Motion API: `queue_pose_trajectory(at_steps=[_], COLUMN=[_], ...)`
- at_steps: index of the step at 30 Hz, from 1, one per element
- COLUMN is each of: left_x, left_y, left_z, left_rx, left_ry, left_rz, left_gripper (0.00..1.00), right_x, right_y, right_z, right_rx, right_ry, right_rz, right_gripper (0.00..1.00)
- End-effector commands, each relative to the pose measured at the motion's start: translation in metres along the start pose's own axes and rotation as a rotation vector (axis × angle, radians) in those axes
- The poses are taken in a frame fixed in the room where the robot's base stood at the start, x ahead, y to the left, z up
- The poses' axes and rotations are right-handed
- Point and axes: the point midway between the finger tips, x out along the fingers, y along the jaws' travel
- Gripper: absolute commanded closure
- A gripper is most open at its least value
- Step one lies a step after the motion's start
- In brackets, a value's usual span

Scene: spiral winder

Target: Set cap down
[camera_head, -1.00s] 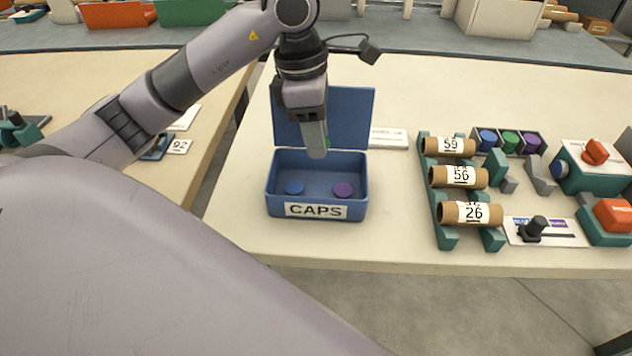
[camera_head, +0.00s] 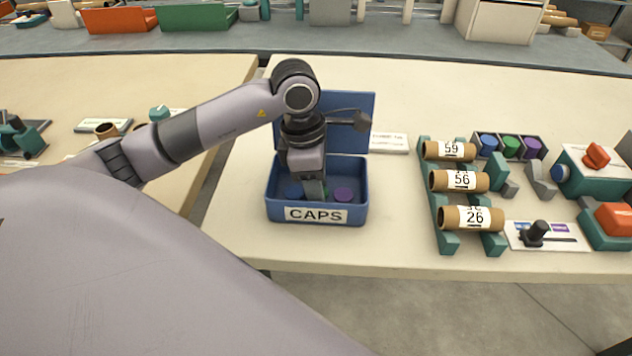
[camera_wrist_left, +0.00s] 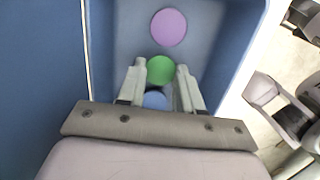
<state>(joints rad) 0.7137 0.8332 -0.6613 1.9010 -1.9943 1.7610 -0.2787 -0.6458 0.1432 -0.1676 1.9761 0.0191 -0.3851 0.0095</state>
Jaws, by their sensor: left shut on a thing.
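My left gripper (camera_head: 315,190) reaches down inside the open blue box labelled CAPS (camera_head: 361,205). In the left wrist view its two fingers (camera_wrist_left: 160,80) are shut on a green cap (camera_wrist_left: 160,69). How far the green cap is above the box floor, or whether it touches it, I cannot tell. A purple cap (camera_head: 343,194) lies in the box to the right of the gripper, and it also shows in the left wrist view (camera_wrist_left: 168,27).
The blue lid (camera_head: 350,115) stands open behind the box. A rack with several numbered cardboard tubes (camera_head: 461,181) stands to the right. Behind it is a tray of blue, green and purple caps (camera_head: 510,146). The table (camera_head: 400,240) is clear between box and rack.

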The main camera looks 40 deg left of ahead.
Motion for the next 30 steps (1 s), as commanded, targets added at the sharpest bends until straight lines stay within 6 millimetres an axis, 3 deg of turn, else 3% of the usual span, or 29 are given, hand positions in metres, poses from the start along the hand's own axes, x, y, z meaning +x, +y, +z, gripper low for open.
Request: queue_pose_trajectory(at_steps=[3, 4, 6, 19, 30], left_x=[0.005, 0.003, 0.003, -0.006, -0.084], left_y=[0.000, 0.000, 0.000, 0.001, 0.001], left_z=[-0.001, -0.001, 0.000, 0.000, 0.000], left_rx=[0.000, 0.000, 0.000, 0.000, 0.000], left_ry=[0.000, 0.000, 0.000, -0.001, -0.002], left_rz=[0.000, 0.000, 0.000, 0.002, 0.006], left_gripper=[0.93, 0.59, 0.40, 0.40, 0.40], right_x=[0.003, 0.002, 0.002, -0.001, -0.001], right_y=[0.000, 0.000, 0.000, 0.000, 0.001], right_z=[0.004, 0.003, 0.003, -0.002, -0.002], right_rx=[0.001, 0.001, 0.001, 0.000, -0.002], right_ry=[-0.001, -0.002, -0.003, 0.002, 0.003], right_rz=[0.000, 0.000, 0.000, 0.000, 0.001], right_gripper=[1.00, 1.00, 1.00, 1.00, 1.00])
